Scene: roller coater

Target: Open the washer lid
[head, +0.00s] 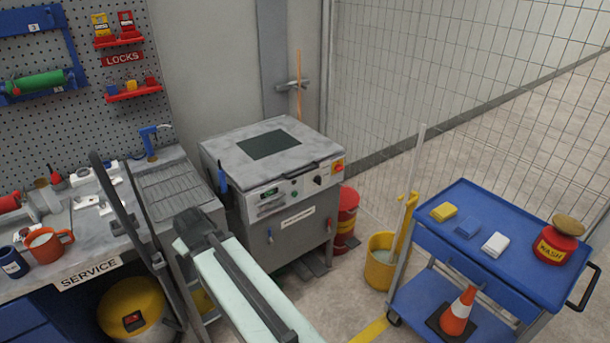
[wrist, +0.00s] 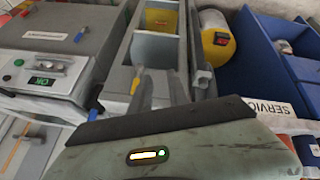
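The washer is a grey cabinet (head: 290,220) in the middle of the head view. Its pale grey lid (head: 310,148) has a dark square panel on top and lies flat and closed. A dark handle bar (head: 301,172) runs along the lid's front edge. In the head view my arm hides the fingers.
A service bench (head: 85,225) with mugs and tools stands left of the washer. A yellow bucket (head: 380,262) and a blue cart (head: 505,243) stand to the right, with a traffic cone (head: 458,312) on the cart's lower shelf. A mesh fence (head: 450,80) runs behind.

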